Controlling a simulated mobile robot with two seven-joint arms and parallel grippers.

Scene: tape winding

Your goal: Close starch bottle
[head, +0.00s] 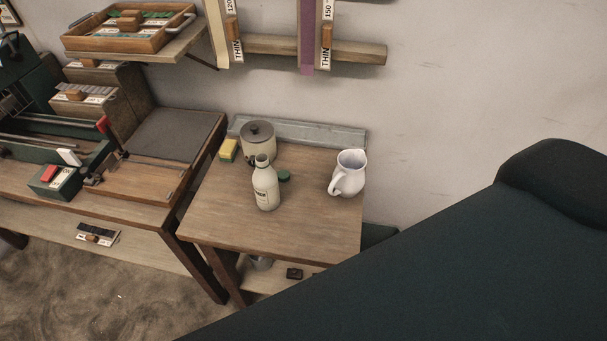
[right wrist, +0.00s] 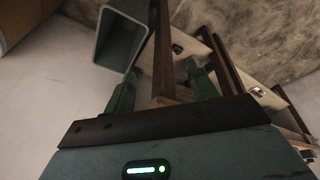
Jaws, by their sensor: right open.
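A small dark green cap (head: 285,176) is on the tabletop just right of the bottle, apart from the neck. My right gripper (right wrist: 162,85) shows in the right wrist view with its two green fingers spread and nothing held between them. Furniture legs and floor lie beyond the fingers; the bottle and cap are not in that view. My left gripper is in neither view.
On the small table (head: 225,215), a lidded pot (head: 258,145) stands behind the bottle, a yellow sponge (head: 228,151) at the back left and a white pitcher (head: 349,175) at the right. The front tabletop is clear. A workbench (head: 130,210) adjoins on the left.

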